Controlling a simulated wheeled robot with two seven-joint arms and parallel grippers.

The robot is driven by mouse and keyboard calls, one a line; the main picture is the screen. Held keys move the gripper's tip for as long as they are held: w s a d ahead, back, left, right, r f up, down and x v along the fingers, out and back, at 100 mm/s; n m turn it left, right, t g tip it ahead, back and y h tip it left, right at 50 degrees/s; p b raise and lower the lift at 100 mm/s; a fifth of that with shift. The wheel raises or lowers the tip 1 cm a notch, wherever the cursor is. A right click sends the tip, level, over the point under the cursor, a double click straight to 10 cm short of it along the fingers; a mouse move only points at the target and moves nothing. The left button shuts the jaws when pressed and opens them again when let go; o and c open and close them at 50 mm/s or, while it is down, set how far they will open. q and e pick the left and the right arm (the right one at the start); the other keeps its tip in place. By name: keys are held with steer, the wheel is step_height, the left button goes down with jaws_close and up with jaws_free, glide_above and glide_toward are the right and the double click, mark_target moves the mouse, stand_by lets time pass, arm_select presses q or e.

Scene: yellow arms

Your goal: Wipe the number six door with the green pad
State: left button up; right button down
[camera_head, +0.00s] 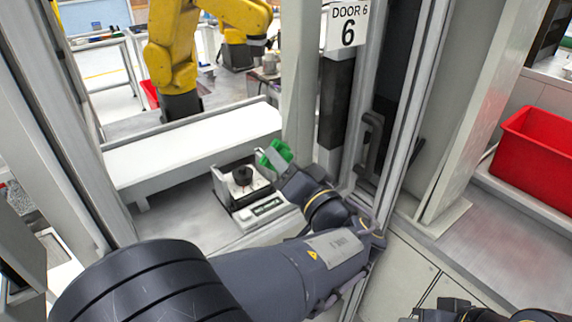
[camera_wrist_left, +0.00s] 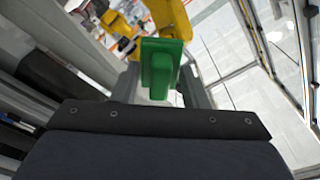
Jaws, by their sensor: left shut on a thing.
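The green pad (camera_head: 275,155) is at the tip of my left gripper (camera_head: 284,168) in the head view. It also shows in the left wrist view (camera_wrist_left: 160,68), gripped by its raised back. My left gripper is shut on it, just left of the door frame post. The number six door (camera_head: 333,100) carries a white sign (camera_head: 347,26) reading "DOOR 6" at its top. A dark handle (camera_head: 371,140) is to the right of the post. I cannot tell whether the pad touches a surface. Part of my right arm (camera_head: 470,312) shows at the bottom right; its fingertips are not visible.
A white table (camera_head: 195,150) and a yellow robot arm (camera_head: 172,55) are beyond. A red bin (camera_head: 537,155) is on the right.

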mark_target(287, 143)
arm_select(q)
steer(key=shift+w+a, duration=0.35)
steer(key=shift+w, duration=0.1)
steer(key=shift+d+b, duration=0.1)
steer(key=shift+b, duration=0.2)
steer(key=shift+w+d+b, duration=0.25)
steer(key=shift+w+d, duration=0.3)
steer(key=shift+d, duration=0.25)
steer(key=shift+w+d+b, duration=0.25)
steer(key=shift+w+d, duration=0.3)
steer(key=shift+d, duration=0.25)
steer(key=shift+w+a+f+b, duration=0.1)
steer(key=shift+a+b, duration=0.05)
steer(key=shift+b, duration=0.45)
steer(key=shift+s+a+b, duration=0.3)
steer(key=shift+a+b, duration=0.15)
steer(key=shift+b, duration=0.1)
steer(key=shift+s+a+b, duration=0.6)
steer(key=shift+a+b, duration=0.3)
steer(key=shift+a, duration=0.05)
steer(key=shift+s+a, duration=0.2)
steer(key=shift+a, duration=0.1)
